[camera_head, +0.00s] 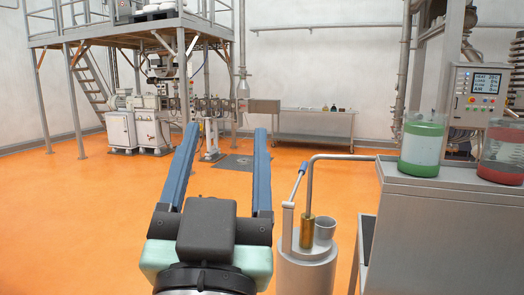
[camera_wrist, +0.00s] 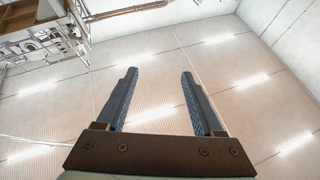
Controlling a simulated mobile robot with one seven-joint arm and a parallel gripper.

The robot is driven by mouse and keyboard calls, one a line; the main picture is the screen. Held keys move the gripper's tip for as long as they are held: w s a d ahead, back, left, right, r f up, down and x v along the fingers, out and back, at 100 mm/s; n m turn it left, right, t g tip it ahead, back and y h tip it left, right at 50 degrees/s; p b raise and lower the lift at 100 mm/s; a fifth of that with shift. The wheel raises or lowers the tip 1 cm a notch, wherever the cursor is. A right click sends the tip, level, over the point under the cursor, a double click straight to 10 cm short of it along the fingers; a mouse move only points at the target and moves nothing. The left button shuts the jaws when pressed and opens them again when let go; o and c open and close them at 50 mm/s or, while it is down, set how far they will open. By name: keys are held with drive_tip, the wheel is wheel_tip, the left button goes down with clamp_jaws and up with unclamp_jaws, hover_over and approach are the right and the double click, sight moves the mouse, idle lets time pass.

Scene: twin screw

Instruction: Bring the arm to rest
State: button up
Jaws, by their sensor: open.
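My gripper (camera_head: 222,130) is raised in the lower middle of the head view, with its two blue fingers pointing up and away from me. The fingers stand wide apart with nothing between them. My gripper also shows in the wrist view (camera_wrist: 159,72), again empty, with only the ceiling and its lamps behind the fingertips. It touches nothing that I can see.
A grey cabinet (camera_head: 455,215) at the right bears a green-banded container (camera_head: 422,145) and a red one (camera_head: 502,150). A pump-like cylinder (camera_head: 307,270) stands just right of my gripper. Machinery (camera_head: 140,125) and a steel table (camera_head: 315,122) stand far back. Orange floor (camera_head: 80,220) at left is clear.

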drive_tip(key=s+d+r+n+t, duration=0.1)
drive_tip(key=s+d+r+t, duration=0.2)
drive_tip(key=s+r, duration=0.3)
wheel_tip(320, 180, up, 2)
drive_tip(key=shift+d+r, duration=0.25)
drive_tip(key=shift+d, duration=0.05)
drive_tip(key=shift+w, duration=0.1)
